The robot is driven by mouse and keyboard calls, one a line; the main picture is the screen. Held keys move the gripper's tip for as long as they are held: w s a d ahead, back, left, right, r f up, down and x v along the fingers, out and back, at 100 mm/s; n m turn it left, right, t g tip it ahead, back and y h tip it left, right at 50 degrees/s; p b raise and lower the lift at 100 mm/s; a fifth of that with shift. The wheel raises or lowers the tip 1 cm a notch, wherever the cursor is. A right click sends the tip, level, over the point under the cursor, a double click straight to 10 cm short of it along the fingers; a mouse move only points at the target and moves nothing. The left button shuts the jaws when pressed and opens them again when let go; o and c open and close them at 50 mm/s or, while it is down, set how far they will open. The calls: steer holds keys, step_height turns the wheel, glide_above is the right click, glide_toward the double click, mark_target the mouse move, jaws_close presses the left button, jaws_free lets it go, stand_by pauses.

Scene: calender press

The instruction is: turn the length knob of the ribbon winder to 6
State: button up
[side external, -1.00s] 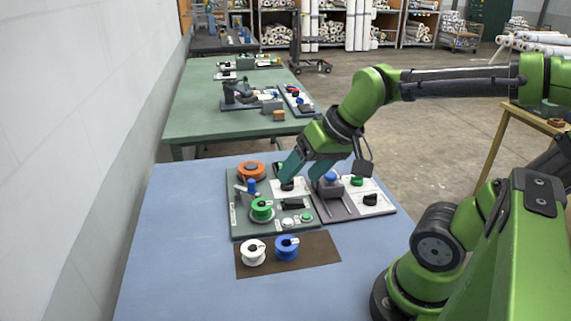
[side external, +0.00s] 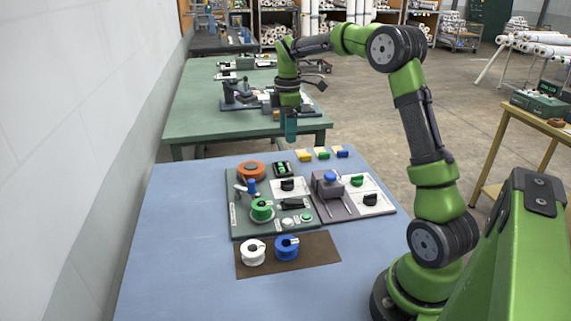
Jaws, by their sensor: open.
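The ribbon winder (side external: 238,222) is a grey-green board on the left of the blue table, with an orange spool (side external: 251,170), a green spool (side external: 262,210) and a small blue-topped part (side external: 251,187). A black knob (side external: 287,185) sits on its white dial plate, at the board's upper right. A small dark display with green marks (side external: 281,169) is behind the dial. The dial numbers and the knob's setting are too small to read. My gripper (side external: 290,138) points down, empty, high above and behind the winder, clear of the knob. Its finger gap is hard to see from this side.
A grey unit with a blue top (side external: 330,178) stands right of the winder, with a green knob (side external: 357,181) and a black knob (side external: 370,200). White (side external: 253,252) and blue (side external: 287,247) spools lie on a brown mat (side external: 318,256) in front. Small coloured blocks (side external: 323,153) lie behind.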

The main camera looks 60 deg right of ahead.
mark_target(287, 184)
step_height(287, 184, down, 17)
steer(key=shift+r, duration=0.15)
steer(key=shift+c, duration=0.3)
steer(key=c, duration=1)
